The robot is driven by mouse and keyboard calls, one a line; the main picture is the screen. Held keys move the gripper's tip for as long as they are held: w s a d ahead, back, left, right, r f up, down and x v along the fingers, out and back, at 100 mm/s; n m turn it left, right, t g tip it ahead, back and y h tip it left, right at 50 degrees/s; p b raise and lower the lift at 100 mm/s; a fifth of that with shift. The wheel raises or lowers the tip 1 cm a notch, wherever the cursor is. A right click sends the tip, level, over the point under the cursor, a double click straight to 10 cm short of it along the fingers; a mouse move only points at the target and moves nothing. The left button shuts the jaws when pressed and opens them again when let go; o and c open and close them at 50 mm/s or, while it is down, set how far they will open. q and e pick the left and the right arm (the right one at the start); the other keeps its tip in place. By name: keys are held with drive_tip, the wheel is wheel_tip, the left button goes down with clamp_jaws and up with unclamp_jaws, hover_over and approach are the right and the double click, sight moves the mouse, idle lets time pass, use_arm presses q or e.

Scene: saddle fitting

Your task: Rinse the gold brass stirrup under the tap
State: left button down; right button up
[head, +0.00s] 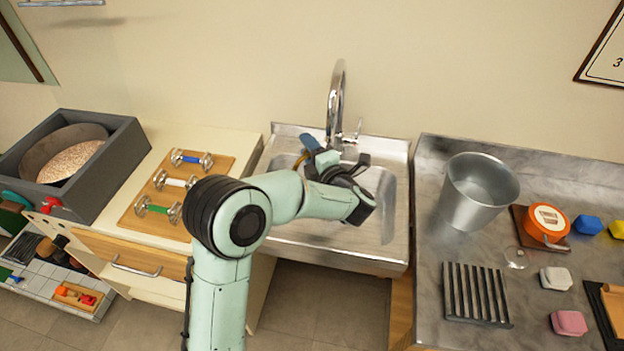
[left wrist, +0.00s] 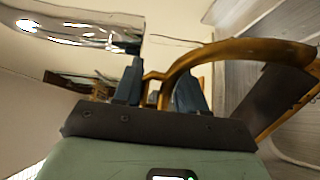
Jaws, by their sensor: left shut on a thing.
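The gold brass stirrup (left wrist: 238,46) shows in the left wrist view as a curved gold bow with a dark flat tread. My left gripper (left wrist: 160,88) is shut on it at one end of the bow. In the head view my left gripper (head: 312,150) is over the sink, close to the tap, and hides most of the stirrup. The tap (head: 337,95) is a chrome gooseneck at the sink's back edge. The sink (head: 385,205) is a steel basin. I cannot tell whether water is running. My right gripper is not in view.
A metal bucket (head: 478,190), a black rack (head: 476,293) and an orange round tin (head: 546,223) stand on the right counter (head: 430,235). On the left are a board (head: 215,178) with several bits and a grey box (head: 112,170).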

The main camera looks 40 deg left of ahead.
use_arm(q)
drive_tip(key=shift+w+d, duration=0.4)
drive_tip(key=shift+d, duration=0.15)
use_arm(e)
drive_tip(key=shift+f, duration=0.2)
